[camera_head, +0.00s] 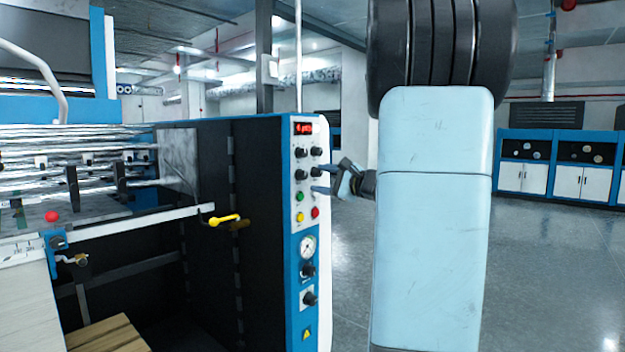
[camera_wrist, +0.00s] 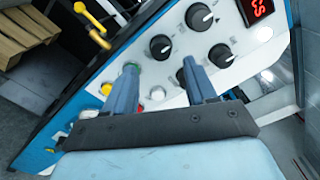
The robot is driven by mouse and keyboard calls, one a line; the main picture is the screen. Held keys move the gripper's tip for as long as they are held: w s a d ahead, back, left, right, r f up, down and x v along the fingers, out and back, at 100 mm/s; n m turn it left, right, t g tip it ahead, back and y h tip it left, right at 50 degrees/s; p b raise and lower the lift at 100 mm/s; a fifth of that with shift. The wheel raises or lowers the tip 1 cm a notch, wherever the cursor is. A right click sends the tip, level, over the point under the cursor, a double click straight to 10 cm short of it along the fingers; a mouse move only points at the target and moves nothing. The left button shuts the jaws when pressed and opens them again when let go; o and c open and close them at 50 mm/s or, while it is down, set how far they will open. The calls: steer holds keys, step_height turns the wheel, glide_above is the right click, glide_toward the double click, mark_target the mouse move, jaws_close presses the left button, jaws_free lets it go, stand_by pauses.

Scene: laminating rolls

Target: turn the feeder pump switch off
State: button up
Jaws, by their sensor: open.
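A white control panel with a blue edge (camera_head: 308,225) is on the end of the machine. Several black rotary knobs are on its upper part, including an upper left one (camera_head: 301,152) and a lower left one (camera_head: 301,174). In the wrist view a black knob (camera_wrist: 160,47) lies just beyond the gap between my fingertips. Another knob (camera_wrist: 181,75) is partly hidden by the right finger. Labels are unreadable, so I cannot tell which control is the feeder pump switch. My gripper (camera_head: 322,180) is open and empty in front of the panel; it also shows in the wrist view (camera_wrist: 160,66). Contact is unclear.
Below the knobs are green (camera_head: 299,197), yellow (camera_head: 300,216) and red (camera_head: 315,212) buttons. A red display (camera_head: 303,128) is above, a gauge (camera_head: 308,247) below. A yellow handle (camera_head: 224,220) juts out at left. Open floor (camera_head: 560,260) lies to the right.

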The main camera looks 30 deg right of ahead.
steer(key=v, duration=0.8)
steer(key=shift+s, duration=0.25)
steer(key=shift+d, duration=0.1)
steer(key=s+a+f+n+g+y, duration=0.1)
steer(key=s+a+f+n+g, duration=0.15)
steer(key=a, duration=0.45)
steer(key=s+a+f+n+g, duration=0.2)
steer(key=s+a+n+g, duration=0.15)
steer(key=a, duration=0.35)
steer(key=s+a+f+n+g+y, duration=0.1)
steer(key=s+a+f+n+g, duration=0.15)
steer(key=a, duration=0.45)
steer(key=s+a+f+n+g+h, duration=0.1)
steer(key=s+a+f+n+h, duration=0.1)
steer(key=s+n+h, duration=0.2)
steer(key=s+a+f+n+g+h, duration=0.2)
steer(key=s+f+n+h, duration=0.1)
steer(key=s+n, duration=0.4)
steer(key=shift+s+a+h, duration=0.2)
steer(key=shift+s+h, duration=0.4)
steer(key=shift+s, duration=0.2)
steer(key=shift+d, duration=0.1)
